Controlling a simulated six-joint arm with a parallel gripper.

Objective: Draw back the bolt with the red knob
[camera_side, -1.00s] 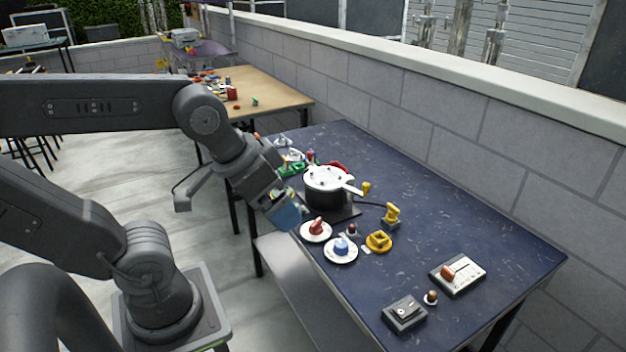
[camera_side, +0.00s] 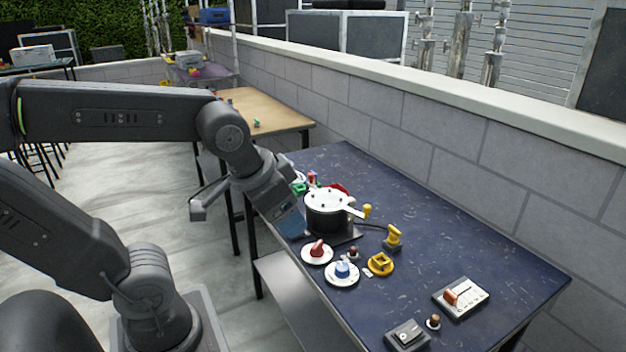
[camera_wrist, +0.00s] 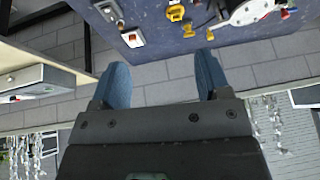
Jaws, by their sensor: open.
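A pale plate (camera_side: 461,297) with a red knob (camera_side: 451,296) on a slot lies near the right end of the dark blue table; it looks like the bolt, though detail is small. In the wrist view the plate (camera_wrist: 132,37) shows at the top, left of centre, beyond the fingers. My gripper (camera_side: 293,222) has blue fingers and is at the table's left edge, beside the pot and well away from the plate. In the wrist view my gripper (camera_wrist: 161,75) is open, with nothing between its fingers.
A black pot with a white lid (camera_side: 327,208), a red dial (camera_side: 318,250), a blue dial (camera_side: 342,271) and yellow pieces (camera_side: 381,263) stand on the table between my gripper and the plate. A switch box (camera_side: 406,336) is near the front edge. A block wall runs behind.

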